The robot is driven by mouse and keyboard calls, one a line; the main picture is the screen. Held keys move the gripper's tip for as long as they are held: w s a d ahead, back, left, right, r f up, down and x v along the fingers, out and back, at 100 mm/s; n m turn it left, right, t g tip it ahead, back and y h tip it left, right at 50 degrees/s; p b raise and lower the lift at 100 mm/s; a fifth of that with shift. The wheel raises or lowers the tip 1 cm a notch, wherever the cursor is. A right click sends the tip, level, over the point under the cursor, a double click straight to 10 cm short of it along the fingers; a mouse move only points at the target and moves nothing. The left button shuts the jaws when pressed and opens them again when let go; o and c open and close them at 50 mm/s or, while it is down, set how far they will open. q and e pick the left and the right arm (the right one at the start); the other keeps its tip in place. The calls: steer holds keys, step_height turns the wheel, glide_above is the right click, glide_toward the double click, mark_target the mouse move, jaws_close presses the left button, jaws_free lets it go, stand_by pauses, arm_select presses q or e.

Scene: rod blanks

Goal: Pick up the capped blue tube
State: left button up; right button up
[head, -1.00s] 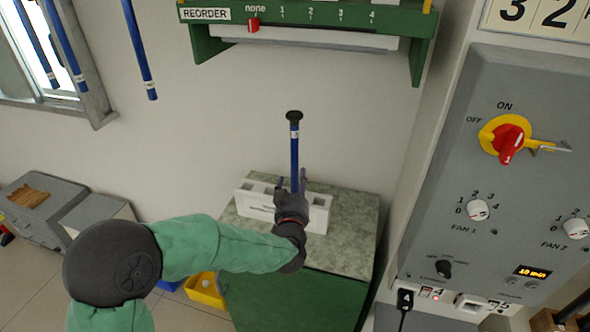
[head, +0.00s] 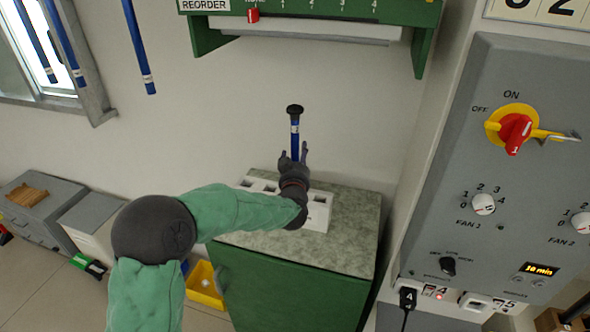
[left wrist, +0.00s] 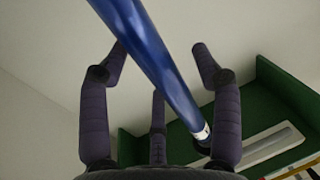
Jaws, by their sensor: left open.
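The capped blue tube (head: 295,143) stands upright at the white block (head: 316,217) on the green cabinet. It has a black cap (head: 295,110) and a pale label band below the cap. My left gripper (head: 294,153) is open at the tube's upper part and hides its lower part in the head view. In the left wrist view the blue tube (left wrist: 155,62) crosses between the spread fingers (left wrist: 155,75), with the label band near the right finger. I cannot tell whether any finger touches it. My right gripper is not in view.
The cabinet top (head: 352,225) is clear right of the block. A green REORDER shelf (head: 320,18) juts from the wall above. A grey control panel (head: 480,160) stands at right. Other blue tubes (head: 138,48) hang at upper left. A yellow bin (head: 205,286) sits on the floor.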

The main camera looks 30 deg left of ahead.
mark_target(297, 122)
arm_select(q)
jaws_close()
steer(key=shift+r, duration=0.15)
steer(key=shift+s+r+p, duration=0.15)
steer(key=shift+r+p, duration=0.3)
step_height(297, 122, up, 11)
steer(key=p, duration=0.3)
steer(key=shift+p, duration=0.3)
steer(key=s+a+p+v, duration=0.1)
steer(key=a+v, duration=0.1)
steer(key=v, duration=0.7)
steer(key=a+p+v, duration=0.1)
steer(key=v, duration=0.9)
steer(key=shift+s+a+f+p, duration=0.3)
steer(key=shift+s, duration=0.2)
steer(key=shift+r, duration=0.1)
